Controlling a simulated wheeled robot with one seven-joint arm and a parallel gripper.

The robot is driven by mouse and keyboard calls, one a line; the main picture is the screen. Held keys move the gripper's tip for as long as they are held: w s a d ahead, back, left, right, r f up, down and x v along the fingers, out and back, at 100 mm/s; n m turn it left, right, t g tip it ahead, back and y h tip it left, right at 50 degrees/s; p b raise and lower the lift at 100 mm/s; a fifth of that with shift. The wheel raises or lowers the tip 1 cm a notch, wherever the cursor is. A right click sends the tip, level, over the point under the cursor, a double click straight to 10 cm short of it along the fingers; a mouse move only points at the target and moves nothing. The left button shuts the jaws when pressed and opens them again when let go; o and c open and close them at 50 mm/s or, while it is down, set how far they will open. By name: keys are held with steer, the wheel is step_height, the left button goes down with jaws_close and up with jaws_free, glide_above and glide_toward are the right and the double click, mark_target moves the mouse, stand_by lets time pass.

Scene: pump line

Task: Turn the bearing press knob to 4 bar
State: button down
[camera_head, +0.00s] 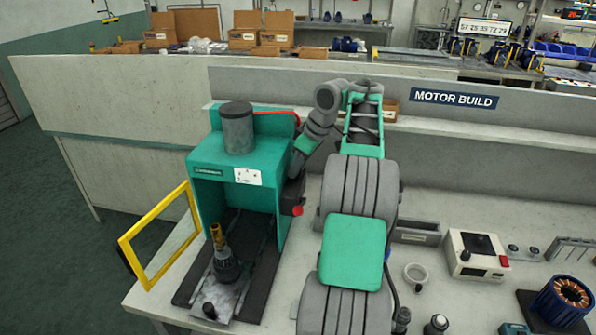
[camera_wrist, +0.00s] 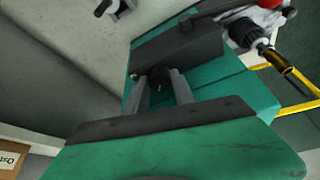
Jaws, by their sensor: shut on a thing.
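The bearing press (camera_head: 262,160) is a green machine with a grey cylinder on top. It also shows in the wrist view (camera_wrist: 225,80). A dark box (camera_wrist: 180,48) is on its side. A dark round knob (camera_wrist: 158,72) shows at this box, between the two grey fingers of my gripper (camera_wrist: 159,80), which is shut on it. The knob's scale and pointer cannot be read. In the head view, my arm reaches to the press's right side, and the fingertips and knob are hidden there.
The yellow guard frame (camera_head: 125,245) stands swung out at the press's left. A dark rotor with a brass tip (camera_head: 217,237) stands inside the press. A red button (camera_head: 297,211) is on its right side. A control box (camera_head: 476,256) and a copper-wound stator (camera_head: 570,292) stand at right.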

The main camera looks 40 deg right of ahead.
steer(key=c, duration=1.1)
jaws_free()
steer(key=shift+o, duration=0.2)
